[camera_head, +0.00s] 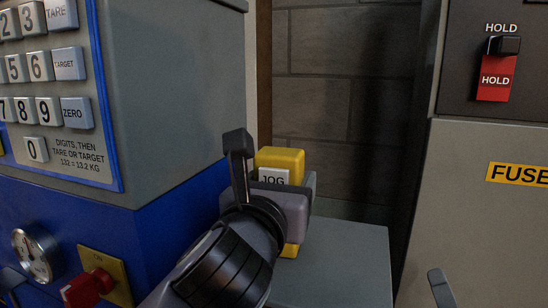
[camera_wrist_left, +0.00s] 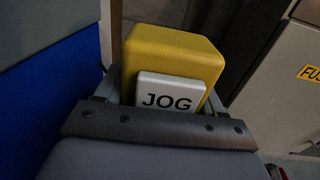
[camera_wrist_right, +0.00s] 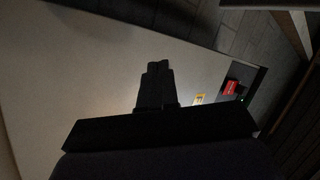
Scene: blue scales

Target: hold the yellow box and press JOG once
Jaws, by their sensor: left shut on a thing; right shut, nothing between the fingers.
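The yellow box (camera_head: 281,157) stands on a grey ledge beside the blue scale; it also shows close up in the left wrist view (camera_wrist_left: 175,52). The white JOG button (camera_head: 273,176) is on its near face and shows in the left wrist view (camera_wrist_left: 171,92), its lower edge hidden by my gripper. My left gripper (camera_head: 270,180) is shut on the box, one finger on each side. My right gripper (camera_wrist_right: 157,68) is shut and empty, in front of a beige surface in the right wrist view. Its tip (camera_head: 440,288) shows at the lower right of the head view, apart from the box.
The scale's keypad (camera_head: 40,85), gauge (camera_head: 33,255) and red knob (camera_head: 88,287) are at left. A grey cabinet at right carries a red HOLD switch (camera_head: 495,78) and a yellow FUSE label (camera_head: 519,174). The grey ledge (camera_head: 340,265) is bare right of the box.

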